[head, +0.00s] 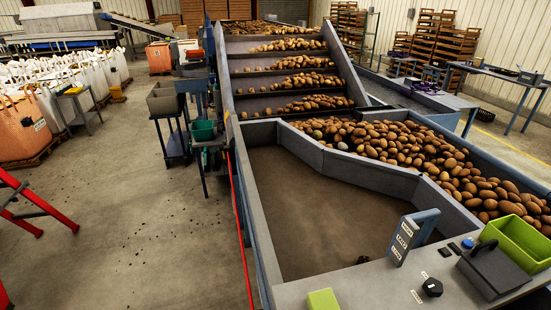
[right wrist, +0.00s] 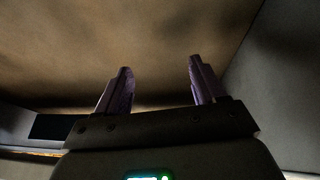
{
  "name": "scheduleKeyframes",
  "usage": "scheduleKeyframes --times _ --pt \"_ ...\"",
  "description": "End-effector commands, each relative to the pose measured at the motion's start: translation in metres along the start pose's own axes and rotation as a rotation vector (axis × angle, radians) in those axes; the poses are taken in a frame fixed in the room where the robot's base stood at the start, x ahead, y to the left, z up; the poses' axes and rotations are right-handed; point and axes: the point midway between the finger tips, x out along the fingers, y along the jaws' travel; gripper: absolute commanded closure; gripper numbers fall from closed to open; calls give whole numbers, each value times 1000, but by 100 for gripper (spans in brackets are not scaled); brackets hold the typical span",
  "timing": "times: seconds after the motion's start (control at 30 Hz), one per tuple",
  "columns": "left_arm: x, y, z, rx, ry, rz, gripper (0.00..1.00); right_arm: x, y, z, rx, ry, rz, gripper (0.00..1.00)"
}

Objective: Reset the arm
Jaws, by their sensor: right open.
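In the right wrist view my right gripper (right wrist: 159,72) has its two purple-grey fingers apart, with nothing between them. Beyond the fingertips is a blurred brown surface, with a grey wall at the right. I cannot tell how far the fingers are from that surface. No arm is clearly seen in the head view; a small dark shape at the near edge of the empty bay (head: 310,215) is too small to identify. My left gripper is in neither view.
Potatoes (head: 400,142) fill the channel beside the bay and lie on the stepped conveyor (head: 262,83). The near console (head: 385,285) carries a labelled upright panel (head: 408,238), a black knob (head: 432,287), a green bin (head: 517,243) and a green block (head: 322,299). Floor at left is mostly clear.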

Motion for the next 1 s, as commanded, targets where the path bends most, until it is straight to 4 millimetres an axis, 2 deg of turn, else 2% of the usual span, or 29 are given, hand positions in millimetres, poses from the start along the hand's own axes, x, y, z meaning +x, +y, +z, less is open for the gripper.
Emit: scheduleKeyframes --times 0.07,0.13,0.37,0.6,0.7,0.83,1.0 --pt "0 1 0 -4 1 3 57 -1 -2 21 123 -113 -8 31" --pt "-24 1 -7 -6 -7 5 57 -26 1 8 144 -101 -6 31" --pt "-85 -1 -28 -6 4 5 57 -81 6 -15 138 -100 -5 31" --pt "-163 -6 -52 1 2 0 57 -156 13 -47 136 -99 -5 31" --pt "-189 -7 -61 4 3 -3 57 -181 15 -58 135 -99 -5 31" --pt "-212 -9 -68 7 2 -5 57 -204 17 -68 135 -99 -5 31" --pt "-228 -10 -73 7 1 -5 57 -219 19 -74 135 -99 -5 31"
